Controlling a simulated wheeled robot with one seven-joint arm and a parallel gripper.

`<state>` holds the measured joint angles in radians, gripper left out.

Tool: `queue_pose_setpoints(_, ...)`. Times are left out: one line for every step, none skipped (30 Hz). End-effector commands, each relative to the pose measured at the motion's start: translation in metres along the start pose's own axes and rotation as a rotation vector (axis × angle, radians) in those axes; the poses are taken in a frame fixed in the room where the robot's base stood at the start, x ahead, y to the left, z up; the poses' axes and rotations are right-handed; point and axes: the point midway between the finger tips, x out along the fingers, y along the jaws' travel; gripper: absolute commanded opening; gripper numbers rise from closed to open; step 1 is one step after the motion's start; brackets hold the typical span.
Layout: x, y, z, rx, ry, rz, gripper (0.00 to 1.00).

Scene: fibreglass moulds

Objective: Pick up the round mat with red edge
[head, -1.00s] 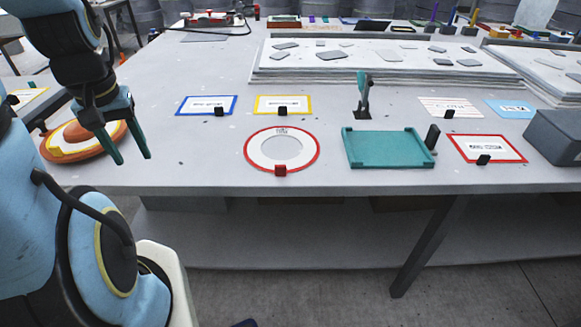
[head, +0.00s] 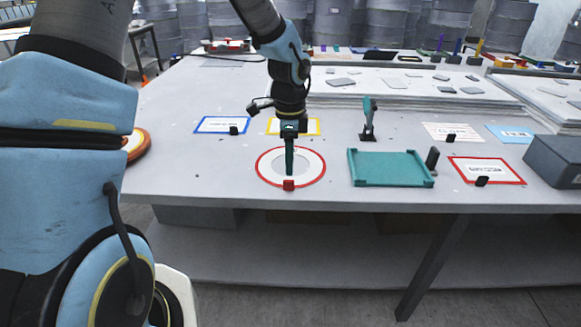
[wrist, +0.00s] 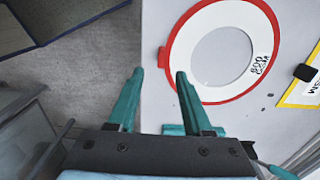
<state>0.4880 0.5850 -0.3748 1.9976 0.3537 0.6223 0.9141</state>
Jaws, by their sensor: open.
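The round mat with a red edge (head: 312,165) lies flat near the front edge of the table. It has a white ring with printed lettering and a grey round centre. A small red block (head: 288,184) sits at its front rim. My gripper (head: 289,172) is open and empty, pointing down in front of the mat in the head view, and hides part of it. In the wrist view, the mat (wrist: 181,45) is at upper right. My fingers (wrist: 160,75) straddle the table edge there, one overlapping the mat's red rim and one over the floor. Contact cannot be told.
A teal tray (head: 392,184) lies right of the mat, with a dark upright clip (head: 432,158) beside it. Blue-framed (head: 203,131) and yellow-framed (head: 312,133) cards lie behind the mat. An orange round piece (head: 136,147) is at left. Bare table lies left of the mat.

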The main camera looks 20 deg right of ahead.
Motion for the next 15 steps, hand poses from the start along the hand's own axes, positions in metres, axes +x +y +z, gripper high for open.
queue_pose_setpoints(0.004, 0.001, 0.000, 0.000, -0.001, 0.002, 0.50)
queue_pose_setpoints(0.005, 0.001, 0.000, 0.000, -0.001, 0.002, 0.50)
queue_pose_setpoints(0.007, 0.001, 0.000, -0.001, -0.001, 0.001, 0.50)
queue_pose_setpoints(0.009, 0.000, 0.000, -0.001, -0.001, 0.001, 0.50)
queue_pose_setpoints(0.011, 0.000, 0.000, -0.002, 0.000, 0.001, 0.50)
queue_pose_setpoints(0.014, 0.000, 0.001, -0.002, -0.001, 0.002, 0.50)
queue_pose_setpoints(0.018, 0.001, 0.001, -0.002, -0.001, 0.004, 0.50)
queue_pose_setpoints(0.022, 0.000, 0.001, -0.001, -0.001, 0.004, 0.50)
queue_pose_setpoints(0.027, 0.000, 0.002, 0.000, -0.001, 0.004, 0.50)
queue_pose_setpoints(0.032, 0.000, 0.002, -0.002, -0.001, 0.004, 0.50)
queue_pose_setpoints(0.036, -0.001, 0.003, -0.003, -0.001, 0.004, 0.50)
queue_pose_setpoints(0.043, 0.000, 0.002, -0.002, -0.001, 0.004, 0.50)
queue_pose_setpoints(0.046, -0.001, 0.002, -0.001, -0.001, 0.003, 0.50)
queue_pose_setpoints(0.050, -0.001, 0.002, -0.001, -0.001, 0.002, 0.50)
queue_pose_setpoints(0.053, -0.001, 0.003, -0.002, -0.001, 0.002, 0.50)
